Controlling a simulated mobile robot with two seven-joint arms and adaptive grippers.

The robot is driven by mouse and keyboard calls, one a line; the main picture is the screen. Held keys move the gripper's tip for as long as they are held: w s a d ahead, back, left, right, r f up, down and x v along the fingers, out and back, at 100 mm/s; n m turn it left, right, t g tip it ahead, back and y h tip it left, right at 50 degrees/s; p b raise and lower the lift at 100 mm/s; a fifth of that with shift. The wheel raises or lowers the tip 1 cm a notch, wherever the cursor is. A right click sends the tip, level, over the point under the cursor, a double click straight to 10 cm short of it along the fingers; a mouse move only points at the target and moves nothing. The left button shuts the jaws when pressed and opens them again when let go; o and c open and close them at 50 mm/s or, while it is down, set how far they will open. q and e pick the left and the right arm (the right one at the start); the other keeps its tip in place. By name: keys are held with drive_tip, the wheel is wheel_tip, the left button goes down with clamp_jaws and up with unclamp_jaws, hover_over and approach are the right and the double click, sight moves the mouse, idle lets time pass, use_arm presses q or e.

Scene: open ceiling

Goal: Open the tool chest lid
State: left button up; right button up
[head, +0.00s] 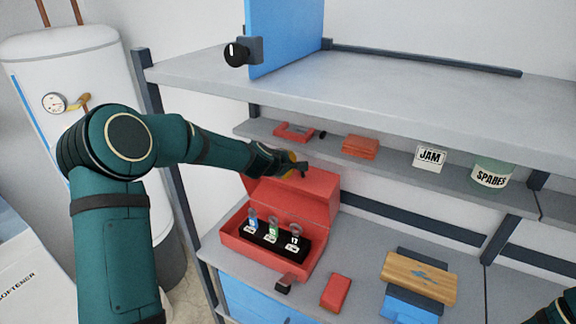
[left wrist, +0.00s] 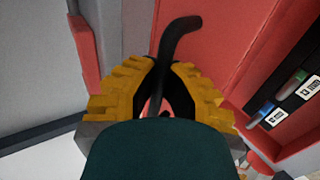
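The red tool chest (head: 262,262) stands on the workbench, and its lid (head: 297,199) is raised at the back. The open box shows a black insert with several tagged keys (head: 272,232). My left gripper (head: 299,167) is at the top edge of the raised lid. In the left wrist view, its yellow fingers (left wrist: 160,62) close around a dark curved handle (left wrist: 182,32) that stands out against the red lid (left wrist: 228,30). Part of the handle is hidden between the fingers. My right gripper is out of view; only a bit of that arm shows at the lower right.
A red block (head: 336,292) and a wooden board (head: 419,278) lie right of the chest. A white tank (head: 75,75) stands left.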

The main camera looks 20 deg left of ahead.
use_arm(q)
drive_tip(key=o, duration=0.5)
drive_tip(key=shift+r, duration=0.45)
drive_tip(key=shift+o, duration=0.3)
drive_tip(key=shift+f, duration=0.2)
drive_tip(key=d+v, duration=0.1)
drive_tip(key=v, duration=1.1)
drive_tip(key=shift+a, duration=0.4)
drive_tip(key=shift+s, duration=0.1)
